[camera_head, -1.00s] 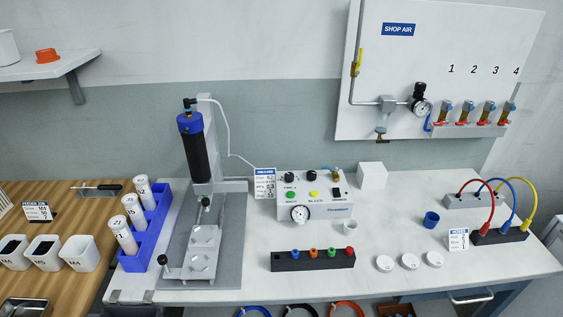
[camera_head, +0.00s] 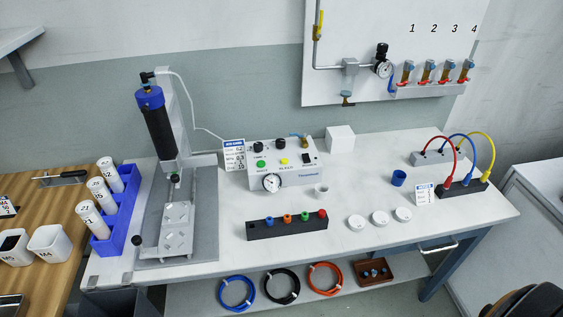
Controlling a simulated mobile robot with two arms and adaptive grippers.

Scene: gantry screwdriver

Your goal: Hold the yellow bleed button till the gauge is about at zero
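The yellow bleed button (camera_head: 284,161) is on the sloped front of the white control box (camera_head: 300,177), right of a green button (camera_head: 261,164). The round gauge (camera_head: 272,182) is low on the left of the box's front; its needle is too small to read. Nothing touches the button or the box. Neither of my grippers can be made out. A dark rounded part, probably of my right arm, shows at the bottom right corner.
A dispensing stand with a black cartridge (camera_head: 160,130) is left of the box. White lids (camera_head: 379,217) are to the right. Coloured hoses (camera_head: 324,279) lie on the lower shelf.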

